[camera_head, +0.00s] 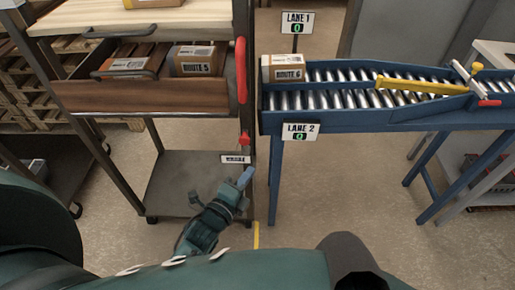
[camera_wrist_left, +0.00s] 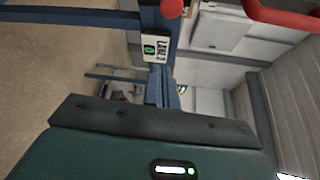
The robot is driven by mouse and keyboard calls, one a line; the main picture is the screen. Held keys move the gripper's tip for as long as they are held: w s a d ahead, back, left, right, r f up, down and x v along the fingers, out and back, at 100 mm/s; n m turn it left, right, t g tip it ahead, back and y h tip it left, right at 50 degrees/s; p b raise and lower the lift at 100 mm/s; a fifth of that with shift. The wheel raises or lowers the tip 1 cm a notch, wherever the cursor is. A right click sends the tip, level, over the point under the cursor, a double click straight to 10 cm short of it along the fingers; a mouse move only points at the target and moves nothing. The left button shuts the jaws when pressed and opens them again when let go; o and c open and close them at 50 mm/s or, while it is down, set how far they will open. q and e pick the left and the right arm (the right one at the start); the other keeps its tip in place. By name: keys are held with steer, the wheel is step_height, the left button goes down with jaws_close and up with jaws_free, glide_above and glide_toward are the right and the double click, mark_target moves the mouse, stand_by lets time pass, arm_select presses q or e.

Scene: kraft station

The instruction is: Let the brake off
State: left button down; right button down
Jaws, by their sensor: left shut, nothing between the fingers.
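A small red lever or knob (camera_head: 245,138) sits on the front right post of the cart (camera_head: 250,100), just above a small label (camera_head: 236,159) whose text is too blurred to read surely. A longer red handle (camera_head: 241,70) stands upright higher on the same post. My left gripper (camera_head: 246,177) is shut and empty, pointing up just below the label and apart from the red knob. In the left wrist view a round red end (camera_wrist_left: 172,8) shows at the top, and a red bar (camera_wrist_left: 285,15) at the top right. My right gripper is not in view.
The cart's drawer (camera_head: 150,95) holds boxes, one marked ROUTE 5 (camera_head: 195,60). Right of the cart, a blue roller conveyor (camera_head: 350,122) carries a ROUTE 6 box (camera_head: 282,68) and a yellow diverter bar (camera_head: 420,86). A LANE 2 sign (camera_head: 300,131) hangs from its edge. Floor in front is clear.

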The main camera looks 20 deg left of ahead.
mark_target(246, 143)
arm_select(q)
steer(key=shift+a, duration=0.1)
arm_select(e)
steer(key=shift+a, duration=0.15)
arm_select(q)
steer(key=w+a, duration=0.1)
steer(key=w, duration=0.8)
steer(key=shift+a+p, duration=0.4)
steer(key=shift+p, duration=0.05)
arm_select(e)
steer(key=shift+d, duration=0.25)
arm_select(q)
steer(key=shift+a, duration=0.25)
